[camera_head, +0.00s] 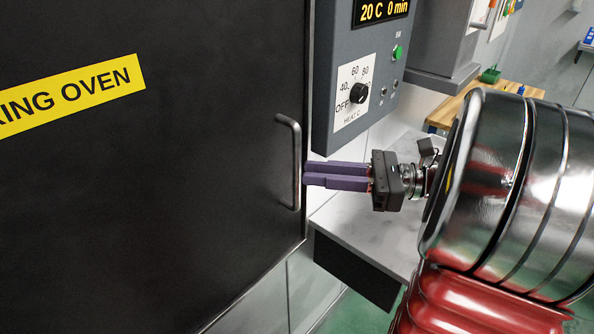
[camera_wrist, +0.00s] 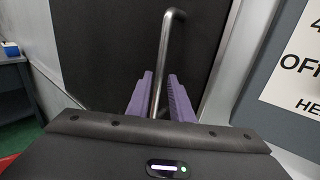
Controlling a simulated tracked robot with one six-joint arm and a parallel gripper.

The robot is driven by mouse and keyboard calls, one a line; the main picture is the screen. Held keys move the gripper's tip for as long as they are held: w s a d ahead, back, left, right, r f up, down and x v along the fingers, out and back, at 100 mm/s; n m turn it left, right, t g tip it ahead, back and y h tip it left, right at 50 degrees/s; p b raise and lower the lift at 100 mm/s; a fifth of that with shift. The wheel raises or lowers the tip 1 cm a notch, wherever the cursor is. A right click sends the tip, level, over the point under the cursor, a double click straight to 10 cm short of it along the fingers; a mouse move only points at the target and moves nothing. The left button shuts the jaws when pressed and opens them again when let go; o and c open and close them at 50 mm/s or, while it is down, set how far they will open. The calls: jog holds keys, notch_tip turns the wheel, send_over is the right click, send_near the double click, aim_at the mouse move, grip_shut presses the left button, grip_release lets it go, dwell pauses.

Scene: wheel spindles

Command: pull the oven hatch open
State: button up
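The oven hatch (camera_head: 150,190) is a large black door with a yellow label, and it looks shut. Its grey bar handle (camera_head: 297,160) stands upright near the door's right edge. My gripper (camera_head: 306,176) points left at the lower part of the handle. In the wrist view the handle (camera_wrist: 163,60) runs between the two purple fingers of my gripper (camera_wrist: 160,95), with a visible gap on each side. The fingers are open around or just in front of the bar; I cannot tell how deep the bar sits between them.
A grey control panel (camera_head: 345,55) with a heat dial (camera_head: 358,93) and display hangs right of the hatch, above my gripper. A pale ledge (camera_head: 370,220) lies below my gripper. A wooden bench (camera_head: 450,110) stands farther back. A table (camera_wrist: 14,85) shows at the wrist view's left.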

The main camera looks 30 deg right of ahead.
aim_at(297, 204)
jog(key=shift+x, duration=2.35)
jog(key=shift+c, duration=0.7)
grip_shut()
